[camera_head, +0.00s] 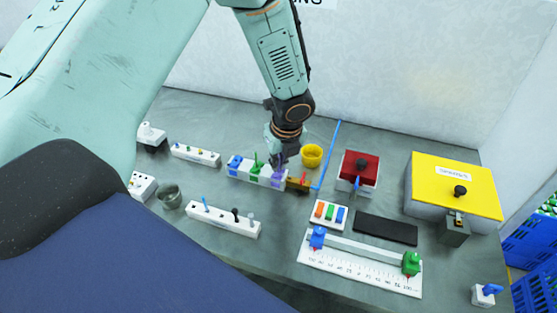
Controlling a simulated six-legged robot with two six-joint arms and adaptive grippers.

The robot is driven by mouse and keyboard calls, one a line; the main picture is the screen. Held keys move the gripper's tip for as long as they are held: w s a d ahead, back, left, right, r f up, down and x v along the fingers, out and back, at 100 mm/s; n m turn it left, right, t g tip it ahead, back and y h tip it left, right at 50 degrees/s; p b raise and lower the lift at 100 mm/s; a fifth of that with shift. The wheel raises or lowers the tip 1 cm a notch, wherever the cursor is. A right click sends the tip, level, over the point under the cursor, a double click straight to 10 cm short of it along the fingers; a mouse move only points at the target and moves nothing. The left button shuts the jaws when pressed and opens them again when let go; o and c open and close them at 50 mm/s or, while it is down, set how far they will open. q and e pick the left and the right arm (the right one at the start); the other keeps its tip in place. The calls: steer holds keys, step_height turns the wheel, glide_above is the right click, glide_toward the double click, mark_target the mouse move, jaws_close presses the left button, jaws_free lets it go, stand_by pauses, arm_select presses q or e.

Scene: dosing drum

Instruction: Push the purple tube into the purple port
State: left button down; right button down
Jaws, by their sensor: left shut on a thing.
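A white block holds a row of coloured ports: blue, green and purple. The purple port (278,176) is at its right end. My left gripper (277,150) comes down from above and is shut just over this end of the block. A small dark purple piece, the purple tube (281,159), shows at its fingertips. The fingers hide most of the tube. I cannot tell whether its lower end is in the port or only above it. My right gripper is not in view.
A yellow cup (312,155) and a thin blue rod (328,155) are close on the right. A white strip with knobs (222,219) lies in front. A red-topped box (358,168) stands farther right.

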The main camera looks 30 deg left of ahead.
arm_select(q)
steer(key=shift+f, duration=0.4)
steer(key=c, duration=1.4)
jaws_free()
steer(key=shift+c, duration=0.2)
steer(key=shift+r, duration=0.1)
steer(key=v, duration=1.2)
